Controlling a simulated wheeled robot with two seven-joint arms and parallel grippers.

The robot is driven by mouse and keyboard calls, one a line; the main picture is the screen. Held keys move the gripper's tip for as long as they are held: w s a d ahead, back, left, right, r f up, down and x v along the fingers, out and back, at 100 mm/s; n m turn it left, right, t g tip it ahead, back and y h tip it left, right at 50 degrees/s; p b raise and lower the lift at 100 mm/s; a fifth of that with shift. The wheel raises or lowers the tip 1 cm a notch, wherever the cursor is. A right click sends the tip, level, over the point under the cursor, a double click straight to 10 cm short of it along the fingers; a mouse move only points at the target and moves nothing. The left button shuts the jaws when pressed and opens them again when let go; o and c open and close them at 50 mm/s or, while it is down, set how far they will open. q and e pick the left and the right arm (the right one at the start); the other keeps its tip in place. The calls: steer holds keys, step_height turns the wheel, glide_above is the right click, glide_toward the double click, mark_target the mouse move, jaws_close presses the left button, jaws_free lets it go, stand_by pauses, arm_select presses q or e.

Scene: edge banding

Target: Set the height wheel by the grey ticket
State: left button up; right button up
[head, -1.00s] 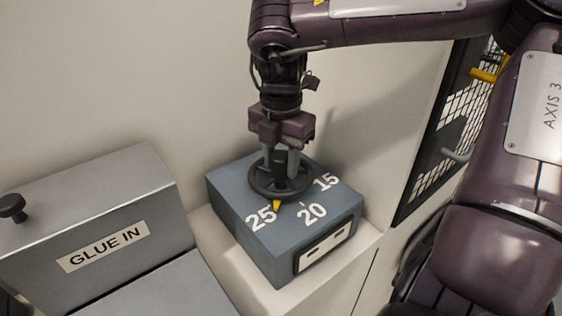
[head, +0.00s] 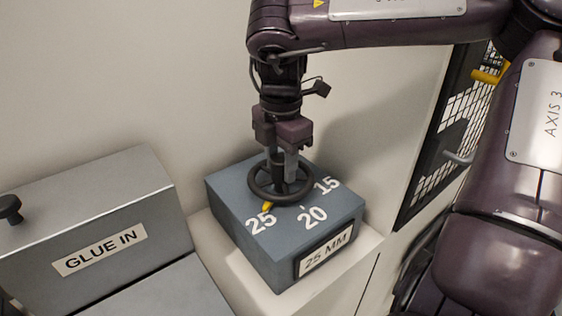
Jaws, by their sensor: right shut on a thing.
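The black height wheel (head: 281,199) sits on top of a blue-grey box (head: 232,189) marked 15, 20 and 25. Its yellow pointer (head: 267,206) points at the 25 mark (head: 260,224). A plate on the box front (head: 325,251) reads "25 MM". My right gripper (head: 282,172) comes down from above and is shut on the height wheel at its middle. No grey ticket can be made out. My left gripper is not in view.
A grey metal housing labelled "GLUE IN" (head: 100,250) with a black knob (head: 10,208) stands at the left. A mesh panel (head: 440,140) with a yellow handle (head: 488,76) is at the right. A pale wall is behind the box.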

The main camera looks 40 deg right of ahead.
mark_target(281, 158)
steer(key=o, duration=1)
steer(key=shift+r, duration=0.1)
step_height(281, 158, up, 8)
steer(key=shift+f, duration=0.15)
